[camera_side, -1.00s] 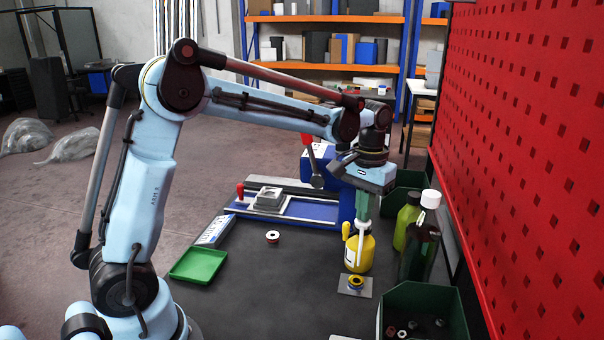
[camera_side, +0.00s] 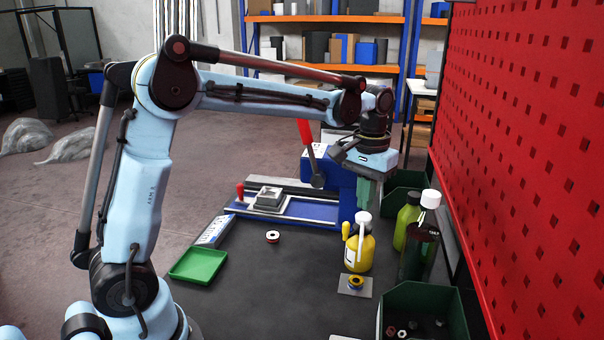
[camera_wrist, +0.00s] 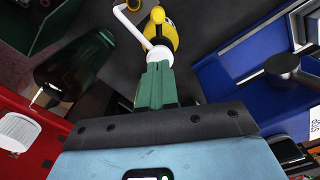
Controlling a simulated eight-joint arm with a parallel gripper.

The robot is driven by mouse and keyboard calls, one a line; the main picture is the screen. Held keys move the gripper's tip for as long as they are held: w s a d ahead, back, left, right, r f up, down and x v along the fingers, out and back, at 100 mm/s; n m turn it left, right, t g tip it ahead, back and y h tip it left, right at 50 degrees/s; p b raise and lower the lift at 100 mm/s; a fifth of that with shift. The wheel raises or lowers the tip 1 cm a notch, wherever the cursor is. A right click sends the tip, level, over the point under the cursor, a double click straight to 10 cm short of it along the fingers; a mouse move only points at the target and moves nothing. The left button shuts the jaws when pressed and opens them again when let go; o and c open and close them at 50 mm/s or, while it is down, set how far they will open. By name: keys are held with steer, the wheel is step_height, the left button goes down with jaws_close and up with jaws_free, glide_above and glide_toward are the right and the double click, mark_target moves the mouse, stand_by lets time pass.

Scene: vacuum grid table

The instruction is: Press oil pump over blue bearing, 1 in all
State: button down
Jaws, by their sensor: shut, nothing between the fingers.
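The oil pump (camera_side: 358,250) is a yellow bottle with a white pump head and spout, standing upright on the dark table. In the wrist view its white head (camera_wrist: 158,54) and part of its yellow body lie just beyond the fingertips. My gripper (camera_side: 363,206) points down over the pump, with its green fingers shut and empty. In the wrist view the shut fingers (camera_wrist: 156,70) overlap the head; I cannot tell whether they touch it. A blue-centred bearing with a yellow ring (camera_side: 355,283) sits on a small grey plate (camera_side: 344,291) in front of the bottle.
A red-and-white bearing (camera_side: 273,237) lies left of the pump. A green tray (camera_side: 197,265) is at the left. A blue press (camera_side: 328,172) stands behind. Green (camera_side: 406,220) and dark bottles (camera_side: 419,255) and a green bin (camera_side: 430,298) crowd the right, beside the red pegboard (camera_side: 530,130).

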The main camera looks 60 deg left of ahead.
stand_by(0.3)
steer(key=shift+r, duration=3)
steer(key=s+d+f+m+t, duration=0.1)
steer(key=s+f+t, duration=0.2)
steer(key=s, duration=0.4)
steer(key=s+d+f+m+t, duration=0.1)
steer(key=s+f+t, duration=0.3)
steer(key=s, duration=0.4)
steer(key=shift+s+d+m, duration=0.15)
steer(key=shift+d+m, duration=0.1)
steer(key=shift+m, duration=0.25)
